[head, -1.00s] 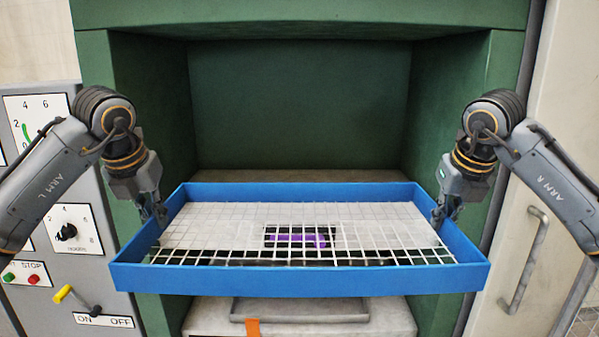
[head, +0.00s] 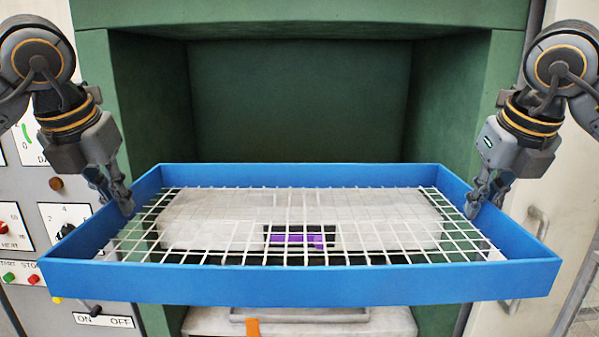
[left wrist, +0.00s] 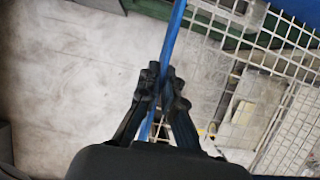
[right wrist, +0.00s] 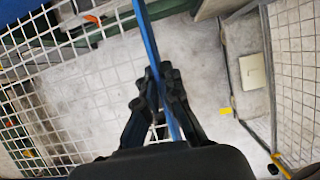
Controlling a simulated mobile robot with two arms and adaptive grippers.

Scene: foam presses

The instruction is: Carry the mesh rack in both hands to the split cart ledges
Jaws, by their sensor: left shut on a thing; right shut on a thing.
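The mesh rack is a blue rectangular frame (head: 300,286) with a white wire grid floor, held level in front of the green press opening. My left gripper (head: 125,203) is shut on the rack's left wall, and the left wrist view shows its fingers (left wrist: 163,85) pinching the blue edge. My right gripper (head: 474,205) is shut on the right wall; the right wrist view shows its fingers (right wrist: 160,85) on the blue edge. The rack looks empty, with pale surfaces and a purple item seen through the mesh. I cannot make out the split cart ledges.
The green press (head: 300,100) stands behind the rack with its opening empty above it. A grey control panel (head: 20,180) with knobs and buttons is at the left. A pale door with a handle (head: 538,225) is at the right. An orange tab (head: 252,327) shows below the rack.

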